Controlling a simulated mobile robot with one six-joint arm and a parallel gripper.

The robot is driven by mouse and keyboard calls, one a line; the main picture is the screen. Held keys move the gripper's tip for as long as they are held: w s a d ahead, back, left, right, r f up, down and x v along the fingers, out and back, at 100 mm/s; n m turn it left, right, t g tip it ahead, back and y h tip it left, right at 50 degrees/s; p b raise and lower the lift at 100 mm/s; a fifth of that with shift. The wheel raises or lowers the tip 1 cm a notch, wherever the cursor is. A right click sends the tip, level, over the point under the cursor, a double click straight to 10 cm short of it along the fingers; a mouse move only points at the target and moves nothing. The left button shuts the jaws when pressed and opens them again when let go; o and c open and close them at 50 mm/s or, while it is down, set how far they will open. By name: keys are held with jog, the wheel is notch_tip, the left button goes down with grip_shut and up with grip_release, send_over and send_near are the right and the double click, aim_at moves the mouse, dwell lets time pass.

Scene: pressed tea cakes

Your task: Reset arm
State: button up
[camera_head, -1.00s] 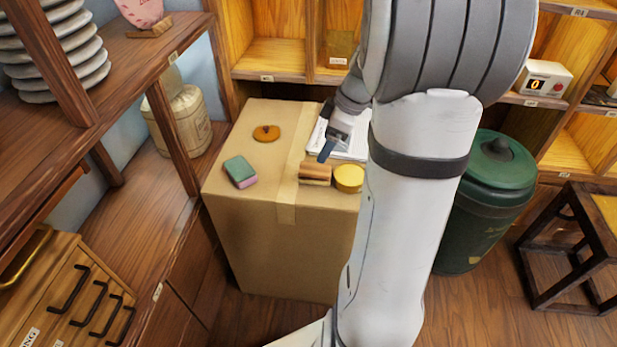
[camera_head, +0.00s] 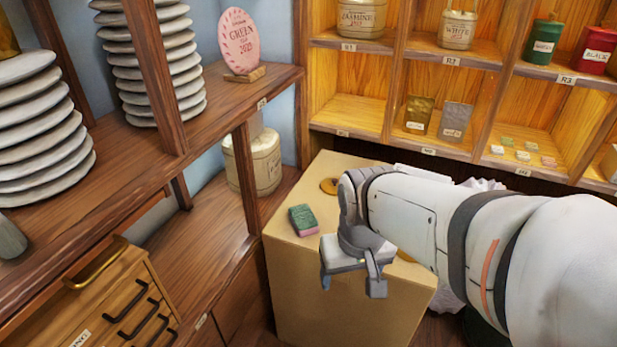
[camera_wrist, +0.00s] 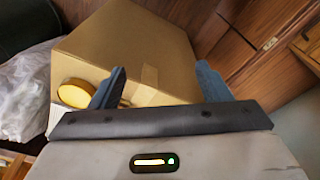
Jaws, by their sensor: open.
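My gripper (camera_head: 352,284) is open and empty, with its two fingers apart in front of the cardboard box (camera_head: 330,310) in the head view. In the wrist view, my gripper (camera_wrist: 161,85) also has its fingers spread, with the cardboard box (camera_wrist: 130,45) behind them. My arm crosses the right half of the head view and hides part of the box top. Nothing is held between the fingers.
On the box are a green and pink sponge (camera_head: 303,219), a partly hidden orange disc (camera_head: 329,186) and a yellow round thing (camera_wrist: 74,93). Drawers (camera_head: 120,310) are lower left.

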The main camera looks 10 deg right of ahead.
jog(key=shift+r, duration=0.1)
notch_tip(320, 180, up, 20)
jog(key=t+p, duration=0.1)
jog(key=p, duration=1.7)
jog(key=shift+r, duration=0.15)
